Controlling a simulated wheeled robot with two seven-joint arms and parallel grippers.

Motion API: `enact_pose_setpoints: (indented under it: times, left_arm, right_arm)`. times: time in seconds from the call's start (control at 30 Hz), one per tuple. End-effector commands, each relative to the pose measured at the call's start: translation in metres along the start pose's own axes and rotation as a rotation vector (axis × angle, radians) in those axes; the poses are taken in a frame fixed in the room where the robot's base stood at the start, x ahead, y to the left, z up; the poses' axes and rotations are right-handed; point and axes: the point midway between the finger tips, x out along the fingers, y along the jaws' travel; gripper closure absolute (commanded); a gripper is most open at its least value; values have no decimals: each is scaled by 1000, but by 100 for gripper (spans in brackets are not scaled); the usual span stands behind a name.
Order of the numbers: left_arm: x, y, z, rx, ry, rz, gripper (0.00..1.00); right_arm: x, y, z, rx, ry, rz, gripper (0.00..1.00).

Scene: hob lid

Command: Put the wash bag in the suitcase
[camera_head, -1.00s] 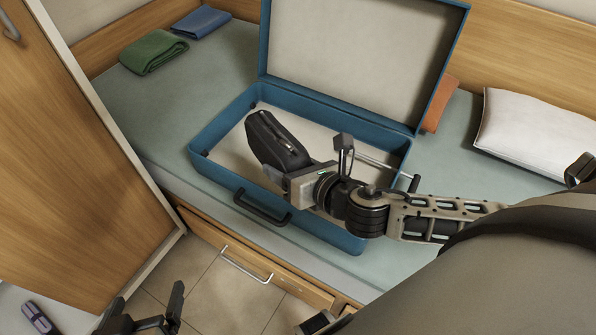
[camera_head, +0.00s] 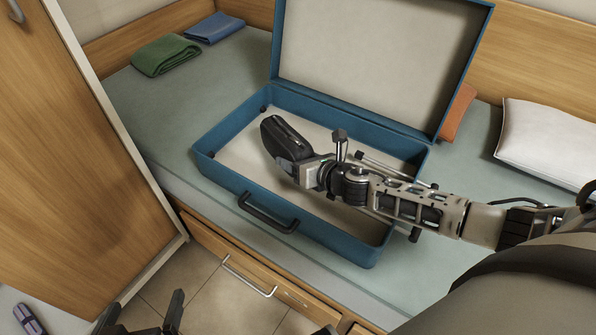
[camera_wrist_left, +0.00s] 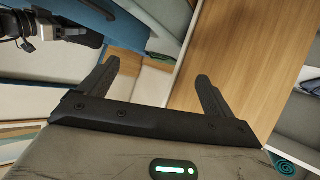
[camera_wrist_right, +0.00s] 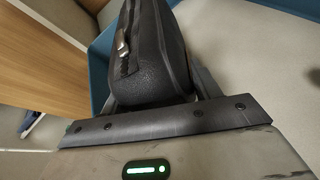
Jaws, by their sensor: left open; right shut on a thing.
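The wash bag (camera_head: 285,136) is black with a zip and is held in my right gripper (camera_head: 296,166). It is over the inside of the open blue suitcase (camera_head: 225,166); whether it touches the floor of the case I cannot tell. In the right wrist view the bag (camera_wrist_right: 150,55) fills the space between the fingers. My left gripper (camera_head: 142,318) is open and empty at the bottom left, away from the case. The left wrist view shows its two fingers (camera_wrist_left: 160,90) spread apart.
The suitcase lies on a green bed (camera_head: 120,100), its lid (camera_head: 375,60) raised at the back. A green towel (camera_head: 165,55), a blue cloth (camera_head: 214,27), an orange item (camera_head: 457,112) and a white pillow (camera_head: 545,140) lie around it. A wooden door (camera_head: 95,150) stands at left.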

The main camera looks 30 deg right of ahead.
Motion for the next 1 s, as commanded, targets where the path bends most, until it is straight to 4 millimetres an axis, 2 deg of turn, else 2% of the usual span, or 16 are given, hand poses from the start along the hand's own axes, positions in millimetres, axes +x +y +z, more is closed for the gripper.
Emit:
enact_pose_setpoints:
  times: [0.1,0.3,0.43,0.73,0.77,0.8,0.83,1.0]
  left_arm:
    - [1,0,7,2,-7,3,11]
    - [13,2,24,-5,-35,21,11]
    - [22,4,30,-3,-60,32,11]
    - [23,3,29,-2,-52,32,11]
    - [23,3,29,-2,-54,31,11]
    - [23,3,29,-2,-54,31,11]
    - [23,3,29,-2,-54,31,11]
    - [22,2,29,-3,-56,29,11]
  right_arm:
    - [8,-4,-2,1,-5,1,90]
    - [18,-12,-29,4,-2,1,90]
    - [18,-13,-28,0,-3,2,90]
    - [19,-14,-31,1,-3,1,90]
    - [18,-14,-32,1,0,0,30]
    - [18,-14,-32,1,1,0,19]
    - [18,-14,-32,1,1,0,16]
    - [18,-14,-32,1,1,0,16]
